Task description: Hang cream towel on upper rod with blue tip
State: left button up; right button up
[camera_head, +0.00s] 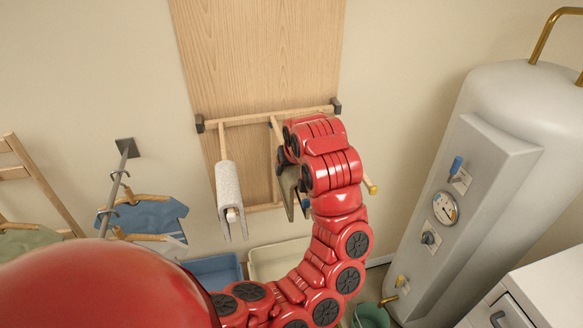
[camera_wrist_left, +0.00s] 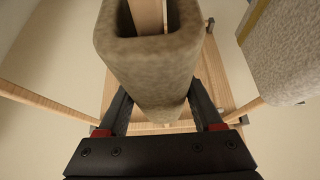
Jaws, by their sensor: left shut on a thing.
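The cream towel, beige in shade, fills the middle of the left wrist view (camera_wrist_left: 155,65). It is folded like a sleeve, and a wooden rod shows within its opening. My left gripper (camera_wrist_left: 160,100) is shut on it, one finger on each side. In the head view the gripper (camera_head: 284,168) is mostly hidden behind my red arm, and part of the towel (camera_head: 289,188) hangs by it. A rod with a blue tip (camera_head: 305,203) ends just below that towel. Whether this rod is the one inside the fold is not clear. My right gripper is not in view.
A pale grey towel (camera_head: 229,188) hangs on the neighbouring rod to the left. A rod with a yellow tip (camera_head: 371,188) sticks out right of my arm. The rods stand on a wooden wall rack (camera_head: 260,119). A boiler (camera_head: 500,150) stands right; bins (camera_head: 215,270) stand below.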

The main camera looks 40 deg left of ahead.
aim_at(295, 167)
pick_arm(q)
jog(key=o, duration=1.6)
jog(key=shift+c, duration=0.2)
jog(key=shift+s+d+r, duration=0.15)
jog(key=shift+r, duration=0.25)
jog(key=p+v, duration=0.1)
jog(key=v, duration=0.5)
jog(key=shift+r+p, duration=0.15)
jog(key=shift+p, duration=0.15)
jog(key=shift+s+d+r, duration=0.15)
